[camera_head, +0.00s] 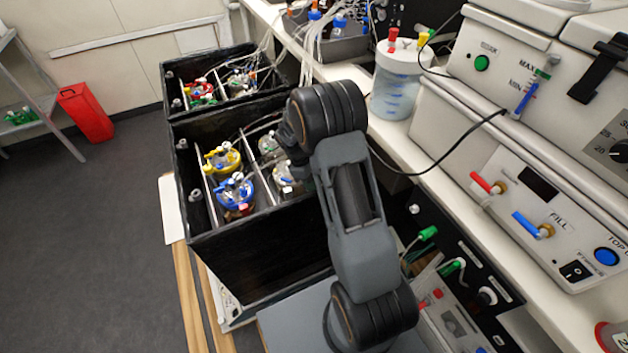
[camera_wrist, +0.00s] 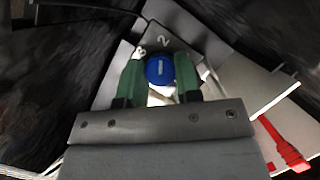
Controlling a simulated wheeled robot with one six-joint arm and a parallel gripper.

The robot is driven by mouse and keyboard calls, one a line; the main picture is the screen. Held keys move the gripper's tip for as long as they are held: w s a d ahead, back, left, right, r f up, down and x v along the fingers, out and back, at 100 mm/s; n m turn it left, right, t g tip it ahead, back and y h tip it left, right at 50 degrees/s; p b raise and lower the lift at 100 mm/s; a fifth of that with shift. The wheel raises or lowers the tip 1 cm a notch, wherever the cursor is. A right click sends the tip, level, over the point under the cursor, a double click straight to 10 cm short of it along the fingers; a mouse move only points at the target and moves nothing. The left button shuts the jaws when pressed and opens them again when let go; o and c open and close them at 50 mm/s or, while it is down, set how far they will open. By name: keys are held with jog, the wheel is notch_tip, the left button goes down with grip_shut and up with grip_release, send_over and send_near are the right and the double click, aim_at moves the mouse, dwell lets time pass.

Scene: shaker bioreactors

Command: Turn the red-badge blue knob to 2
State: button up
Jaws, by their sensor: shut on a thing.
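In the wrist view a round blue knob (camera_wrist: 160,70) with a short white mark on its face sits between the two green fingers of my gripper (camera_wrist: 159,80). The fingers are shut on its left and right sides. The white mark stands roughly upright in the picture, below a white digit 2 on the dark dial plate (camera_wrist: 181,43). Another digit, which I cannot read surely, is to the left of the 2. I see no red badge that I can tell for sure. In the head view my gripper and this knob are hidden by my arm at the black box.
The black box (camera_head: 262,248) has tall walls around bottles with yellow (camera_head: 222,157) and blue (camera_head: 235,190) fittings. A bench with a white device (camera_head: 520,180) runs along the right. A red bin (camera_head: 86,112) stands at the left, with clear floor beside it.

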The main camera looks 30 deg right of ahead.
jog(key=o, duration=0.9)
jog(key=shift+o, duration=0.2)
jog(key=v, duration=1.4)
jog(key=shift+d, duration=0.1)
jog(key=shift+f, duration=0.1)
